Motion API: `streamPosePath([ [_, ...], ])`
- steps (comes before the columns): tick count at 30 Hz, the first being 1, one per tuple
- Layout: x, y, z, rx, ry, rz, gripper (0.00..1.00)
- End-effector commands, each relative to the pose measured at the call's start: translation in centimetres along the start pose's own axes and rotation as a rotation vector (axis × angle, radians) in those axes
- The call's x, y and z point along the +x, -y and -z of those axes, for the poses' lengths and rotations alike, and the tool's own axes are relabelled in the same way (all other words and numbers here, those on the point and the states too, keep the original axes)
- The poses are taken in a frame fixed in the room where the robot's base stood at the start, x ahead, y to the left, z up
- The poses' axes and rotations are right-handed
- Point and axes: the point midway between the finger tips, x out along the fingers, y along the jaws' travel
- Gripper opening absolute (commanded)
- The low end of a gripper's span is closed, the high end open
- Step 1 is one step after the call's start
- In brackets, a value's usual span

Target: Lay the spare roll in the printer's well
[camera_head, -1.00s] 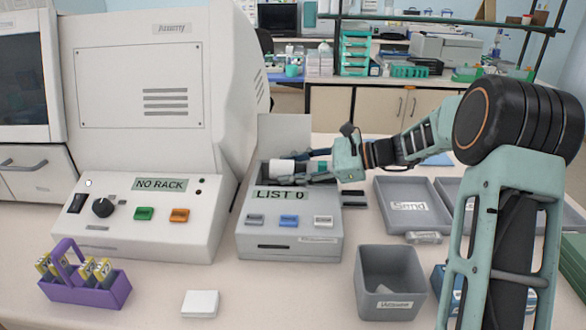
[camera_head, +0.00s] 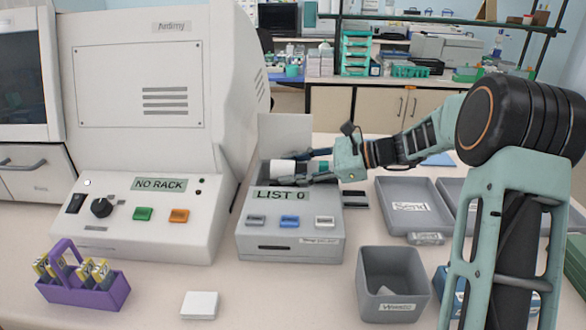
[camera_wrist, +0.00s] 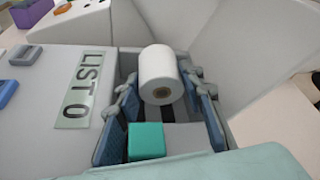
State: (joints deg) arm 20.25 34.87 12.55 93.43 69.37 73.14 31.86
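The two blue-padded fingers are spread on either side, with narrow gaps to the roll. My gripper (camera_head: 310,167) reaches into the well from the right. The roll's underside and the well floor beneath it are hidden.
The printer's raised lid (camera_head: 285,135) stands behind the well. A large stainer (camera_head: 140,215) labelled "NO RACK" is on the left.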

Motion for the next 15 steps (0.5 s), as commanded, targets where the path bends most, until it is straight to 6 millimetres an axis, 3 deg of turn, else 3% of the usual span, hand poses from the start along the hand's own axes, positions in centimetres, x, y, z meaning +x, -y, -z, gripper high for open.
streamPosePath([
  [1,0.2,-1.4,1.4,0.018,-0.021,-0.025,0.55],
  [9,-2.1,1.4,-4.7,-0.007,0.003,0.000,0.55],
  [15,-3.3,2.9,-8.0,-0.019,0.016,0.014,0.55],
])
